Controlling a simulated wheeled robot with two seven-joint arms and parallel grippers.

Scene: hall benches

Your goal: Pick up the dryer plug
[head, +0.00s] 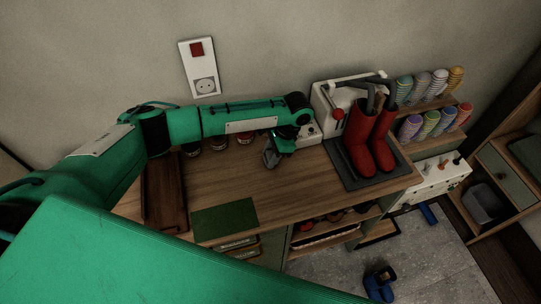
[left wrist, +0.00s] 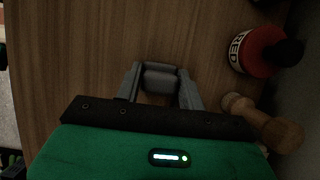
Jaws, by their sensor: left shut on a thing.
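My left gripper (head: 271,153) hangs over the bench top, left of the boot dryer. In the left wrist view its two grey fingers (left wrist: 160,84) are shut on a grey block-like piece, the dryer plug (left wrist: 160,77), with wood grain beyond it. In the head view the plug and fingers blend into one grey shape. The dryer (head: 334,98) is a white unit with grey tubes at the back right of the bench, bearing red boots (head: 369,142). A wall socket (head: 205,86) sits in a white plate below a red switch (head: 197,49). My right gripper is out of view.
A jar marked RED (left wrist: 254,52) and a wooden-handled thing (left wrist: 264,122) lie close to the right of my left gripper in its wrist view. A green mat (head: 225,220) and brown tray (head: 165,193) are on the bench (head: 300,185). The middle of the bench is clear.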

